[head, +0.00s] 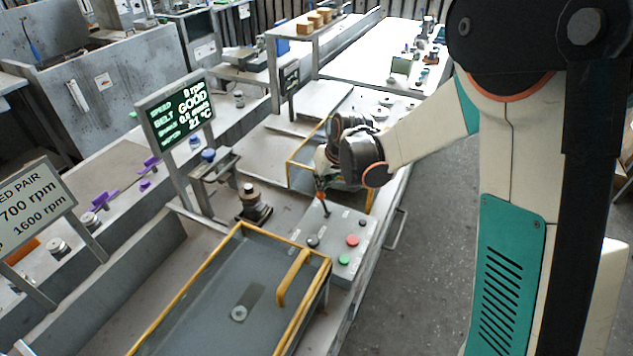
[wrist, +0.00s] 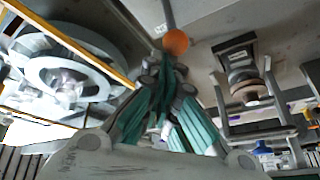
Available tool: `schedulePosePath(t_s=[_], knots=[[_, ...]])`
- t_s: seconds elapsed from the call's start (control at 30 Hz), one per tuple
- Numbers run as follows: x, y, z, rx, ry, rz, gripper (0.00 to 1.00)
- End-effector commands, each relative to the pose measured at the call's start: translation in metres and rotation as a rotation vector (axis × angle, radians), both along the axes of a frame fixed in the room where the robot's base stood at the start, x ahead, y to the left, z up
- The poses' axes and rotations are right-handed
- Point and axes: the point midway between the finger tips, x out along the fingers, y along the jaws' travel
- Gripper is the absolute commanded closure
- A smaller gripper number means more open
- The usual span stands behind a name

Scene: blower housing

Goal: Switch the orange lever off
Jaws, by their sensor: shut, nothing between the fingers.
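The orange lever (head: 320,196) has an orange knob on a thin dark stem, standing on a grey control box (head: 334,231). The stem leans a little up and left in the head view. In the wrist view the orange ball (wrist: 176,41) sits just beyond the fingertips. My gripper (head: 321,184) is right by the knob, coming from above and behind it. In the wrist view my gripper (wrist: 167,72) has its green fingers drawn together with nothing between them. I cannot tell whether the fingertips touch the knob.
The box also carries a red button (head: 352,240), a green button (head: 344,260) and a dark knob (head: 313,241). A yellow-edged guard with a handle (head: 293,278) stands in front. A green-lettered display (head: 180,112) and a dark clamp-like fixture (head: 254,204) are to the left.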

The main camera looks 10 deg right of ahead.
Motion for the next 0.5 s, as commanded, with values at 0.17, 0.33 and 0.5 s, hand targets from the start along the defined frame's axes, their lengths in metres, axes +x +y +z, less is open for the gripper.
schedulePosePath(t_s=[0.17, 0.33, 0.5], knots=[[-0.011, -0.017, -0.001, 0.132, -0.086, -0.007, 1.00], [-0.019, -0.031, 0.000, 0.265, -0.176, -0.008, 1.00], [-0.028, -0.042, 0.001, 0.296, -0.196, -0.001, 1.00]])
